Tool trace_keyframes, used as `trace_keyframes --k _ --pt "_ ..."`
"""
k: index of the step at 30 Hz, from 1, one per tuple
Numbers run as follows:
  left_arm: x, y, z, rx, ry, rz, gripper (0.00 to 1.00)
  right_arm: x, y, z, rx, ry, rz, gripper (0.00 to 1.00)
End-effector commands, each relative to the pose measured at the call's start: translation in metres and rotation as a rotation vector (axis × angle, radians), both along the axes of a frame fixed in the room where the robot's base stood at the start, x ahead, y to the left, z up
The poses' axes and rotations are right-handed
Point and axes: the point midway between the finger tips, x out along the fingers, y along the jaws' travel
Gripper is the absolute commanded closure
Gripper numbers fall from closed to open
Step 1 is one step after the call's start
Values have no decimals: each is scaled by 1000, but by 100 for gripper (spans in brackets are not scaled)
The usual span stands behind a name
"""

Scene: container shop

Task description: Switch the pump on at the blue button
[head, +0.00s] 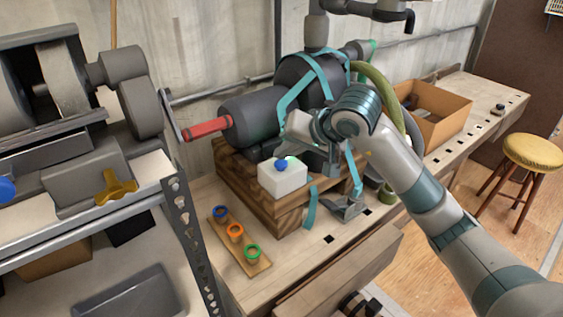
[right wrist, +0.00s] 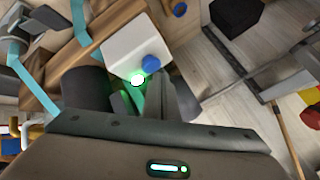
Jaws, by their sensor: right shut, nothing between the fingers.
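The pump (head: 255,118) is a dark machine with teal straps on a wooden block. A white box (head: 284,181) with a blue button (head: 281,165) sits at the block's front corner. A green light glows beside the button. My right gripper (head: 290,149) is shut and empty, just above and behind the button, and partly hides the box's back edge. In the right wrist view, the blue button (right wrist: 151,64) and the bright green light (right wrist: 138,80) are close beyond the fingers. I cannot tell whether a fingertip touches the button. My left gripper is out of view.
A red handle (head: 208,128) sticks out left of the pump. A board with blue, orange and green rings (head: 235,232) lies in front. Another machine with a yellow knob (head: 117,187) and blue knob (head: 6,189) stands left. A cardboard box (head: 436,108) is at right.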

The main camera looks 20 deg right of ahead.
Motion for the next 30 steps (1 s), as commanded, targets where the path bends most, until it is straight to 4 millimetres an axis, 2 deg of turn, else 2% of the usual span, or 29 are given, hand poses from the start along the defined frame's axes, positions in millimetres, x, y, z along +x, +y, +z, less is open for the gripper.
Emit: trace_keyframes --k 11,30 --pt "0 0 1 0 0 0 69 0 0 4 -1 -1 0 100" --pt "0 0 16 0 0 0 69 0 0 55 -1 -2 0 100"
